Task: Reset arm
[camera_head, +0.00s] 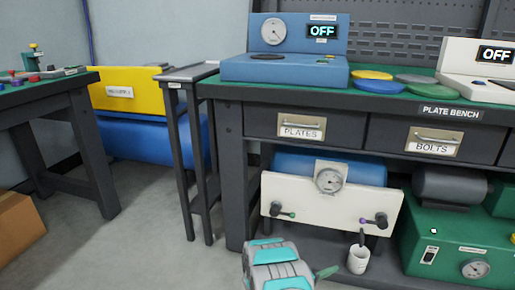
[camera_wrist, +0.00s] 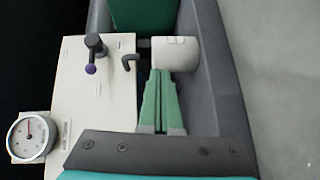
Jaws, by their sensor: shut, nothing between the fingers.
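My gripper (camera_head: 328,272) is low in front of the plate bench, its green fingers pointing right toward a white cup (camera_head: 357,261). In the wrist view the fingers (camera_wrist: 160,74) are shut and empty, with their tips at the near side of the cup (camera_wrist: 178,54). I cannot tell whether they touch it. The cup stands on the lower shelf under a spout, which shows as a dark hook (camera_wrist: 130,62) in the wrist view. The teal and grey part of my arm (camera_head: 275,265) covers some of the shelf.
The white panel (camera_head: 310,210) has a gauge (camera_head: 329,180) and levers with a green and a purple tip. A green machine (camera_head: 450,240) stands at the right. The bench (camera_head: 232,190) with drawers is above. Open floor (camera_head: 125,250) lies at the left.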

